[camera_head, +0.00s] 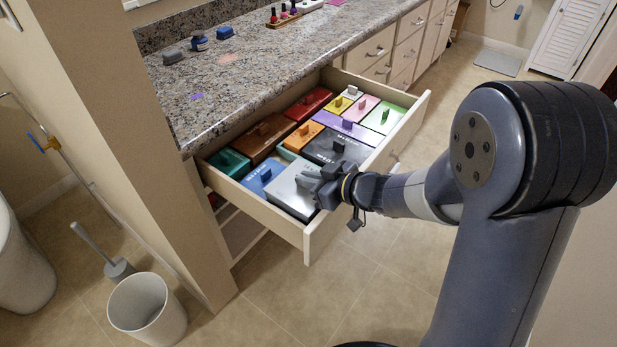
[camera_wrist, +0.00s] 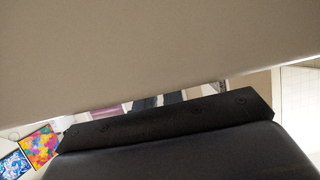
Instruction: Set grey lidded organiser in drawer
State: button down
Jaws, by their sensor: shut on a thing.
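The grey lidded organiser (camera_head: 291,190) is a light grey box in the near front corner of the open drawer (camera_head: 267,207). My gripper (camera_head: 318,183) is at its top and shut on it, seemingly at the lid's handle; the fingertips are partly hidden. The organiser looks level and lies among the other boxes; I cannot tell whether it rests on the drawer floor. In the wrist view a plain grey-brown surface fills the upper part, over the dark gripper body (camera_wrist: 170,125).
Several lidded boxes fill the drawer, including a blue one (camera_head: 262,176), a black one (camera_head: 337,147), a teal one (camera_head: 229,163) and a brown one (camera_head: 262,138). The granite counter (camera_head: 240,85) overhangs the drawer's back. A bin (camera_head: 147,309) stands on the floor at left.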

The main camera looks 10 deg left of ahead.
jog(key=shift+f, duration=0.45)
jog(key=c, duration=1.5)
grip_release()
jog(key=shift+c, duration=0.2)
jog(key=shift+r, duration=0.1)
jog(key=shift+r, duration=0.25)
jog(key=shift+r+p, duration=0.35)
jog(key=shift+r, duration=0.25)
jog(key=p+v, duration=0.3)
jog(key=v, duration=0.8)
jog(key=shift+s+d+f, duration=0.15)
jog(key=shift+s+d, duration=0.1)
jog(key=shift+d, duration=0.15)
